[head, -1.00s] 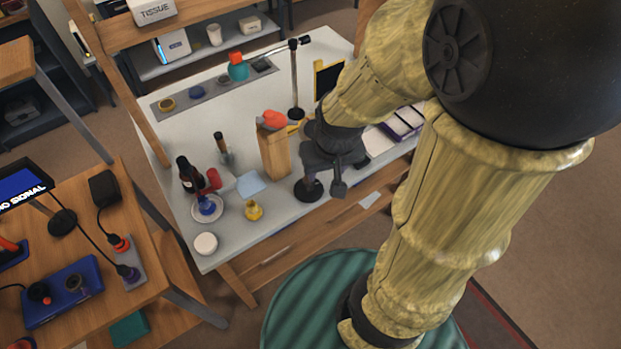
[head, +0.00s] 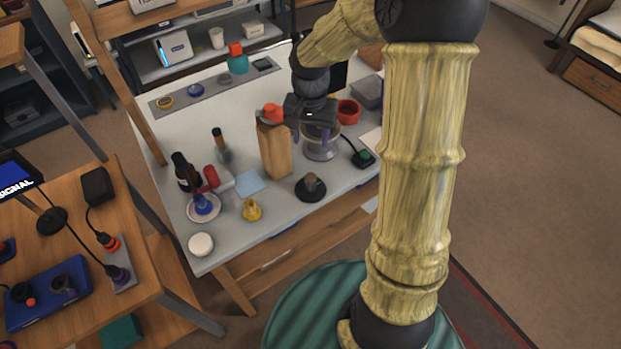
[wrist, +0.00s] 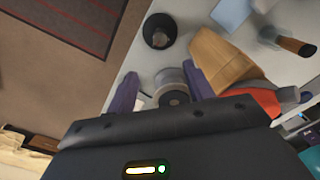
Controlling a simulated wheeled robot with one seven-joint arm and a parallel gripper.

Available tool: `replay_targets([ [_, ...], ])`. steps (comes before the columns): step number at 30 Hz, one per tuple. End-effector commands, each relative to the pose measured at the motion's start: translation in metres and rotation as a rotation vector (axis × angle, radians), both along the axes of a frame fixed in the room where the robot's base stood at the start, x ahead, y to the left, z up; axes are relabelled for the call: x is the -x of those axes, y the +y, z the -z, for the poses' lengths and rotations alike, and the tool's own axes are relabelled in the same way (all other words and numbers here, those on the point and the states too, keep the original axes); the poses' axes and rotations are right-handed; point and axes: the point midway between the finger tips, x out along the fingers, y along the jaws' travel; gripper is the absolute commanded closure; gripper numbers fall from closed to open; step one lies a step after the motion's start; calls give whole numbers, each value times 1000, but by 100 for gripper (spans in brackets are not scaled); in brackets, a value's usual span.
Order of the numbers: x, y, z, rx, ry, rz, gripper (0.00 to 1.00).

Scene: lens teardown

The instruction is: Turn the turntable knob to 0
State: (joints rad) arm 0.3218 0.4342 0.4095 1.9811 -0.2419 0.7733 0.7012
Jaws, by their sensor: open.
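A grey round stand with a wide disc-like top (head: 320,150), which looks like the turntable, is on the white bench below my gripper (head: 311,135). In the wrist view my gripper (wrist: 160,72) is open, with its purple fingers apart. A grey cylinder with a dark round centre (wrist: 172,88) shows between and beyond the fingers; contact cannot be told. A black round base with a grey-brown knob-like top (head: 311,187) stands in front of the stand; it also shows in the wrist view (wrist: 159,30). Which part is the turntable knob, and its scale, cannot be read.
A wooden block (head: 274,152) with a red-orange item (head: 270,113) on top stands close left of my gripper. A small black device with a green top (head: 363,158) and a red ring-shaped cup (head: 348,111) are to the right.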

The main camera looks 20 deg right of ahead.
Motion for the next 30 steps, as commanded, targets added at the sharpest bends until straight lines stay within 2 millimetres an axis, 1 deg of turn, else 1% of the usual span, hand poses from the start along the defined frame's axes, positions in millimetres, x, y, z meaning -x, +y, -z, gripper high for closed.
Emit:
replay_targets([
  [4,0,0,5,0,2,-2,48],
  [8,1,0,19,0,4,-1,48],
  [30,1,0,148,0,4,-3,48],
])
